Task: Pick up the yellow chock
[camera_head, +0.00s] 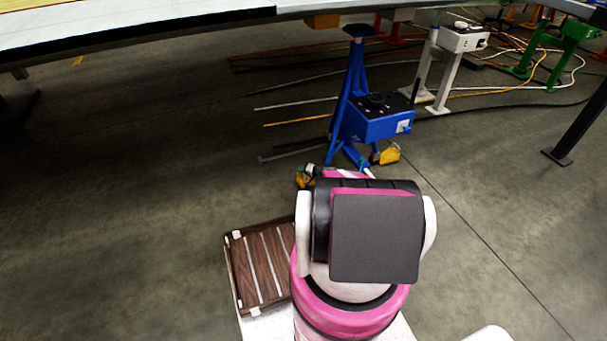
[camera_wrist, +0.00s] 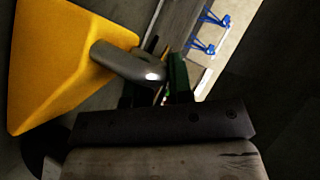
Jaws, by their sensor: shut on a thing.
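My gripper (camera_wrist: 156,88) is shut on the grey rounded handle of a yellow chock (camera_wrist: 62,62), which fills the upper left of the wrist view. In the head view a small yellow piece (camera_head: 302,181) shows at the tip of my arm, mostly hidden by the arm; it looks like the held chock. The gripper's fingers are largely hidden there. Another yellow block (camera_head: 388,154) sits on the floor by the blue stand's foot. I cannot tell whether the held chock touches the floor.
A blue stand with a blue box (camera_head: 378,122) stands just beyond my gripper. A brown slatted tray (camera_head: 262,265) lies left of my arm. White (camera_head: 462,40) and green (camera_head: 572,38) stands, cables and rods lie farther back, under the wing (camera_head: 140,22). Floor is clear at left and right.

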